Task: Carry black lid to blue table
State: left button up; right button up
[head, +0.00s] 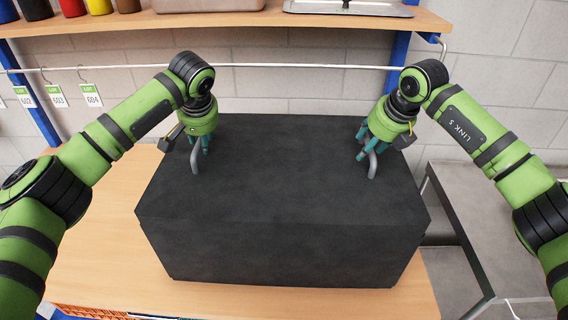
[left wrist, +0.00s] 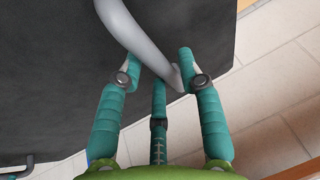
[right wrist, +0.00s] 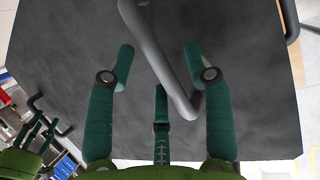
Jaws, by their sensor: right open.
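The black lid (head: 280,235) is a large dark box-like cover with a grey bar handle near each end of its top. It sits on a wooden-topped table (head: 85,245) in the head view. My left gripper (head: 200,148) is at the left handle (head: 195,161). In the left wrist view its fingers (left wrist: 158,64) are spread, with the handle (left wrist: 135,35) passing between them. My right gripper (head: 367,150) is at the right handle (head: 373,165). In the right wrist view its fingers (right wrist: 160,58) are apart on either side of the handle (right wrist: 160,60).
A grey table (head: 500,205) stands at the right. A wooden shelf (head: 240,20) on blue posts runs behind, holding coloured containers and metal trays (head: 347,8). A white rail with hanging number tags (head: 92,95) lies below it. Orange items (head: 90,311) show under the front edge.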

pick_arm(q)
jog(key=shift+w+a+f, duration=0.15)
jog(key=shift+w+f, duration=0.2)
jog(key=shift+f, duration=0.25)
pick_arm(e)
jog(key=shift+w+a+f, duration=0.15)
jog(key=shift+w+f, duration=0.2)
jog(key=shift+f, duration=0.25)
pick_arm(q)
jog(key=shift+s, duration=0.1)
jog(key=c, duration=0.7)
pick_arm(e)
jog(key=shift+s, duration=0.1)
jog(key=c, duration=0.7)
pick_arm(q)
jog(key=shift+r, duration=0.1)
grip_shut()
pick_arm(e)
grip_shut()
pick_arm(q)
jog(key=shift+r, duration=0.15)
pick_arm(e)
jog(key=shift+r, duration=0.2)
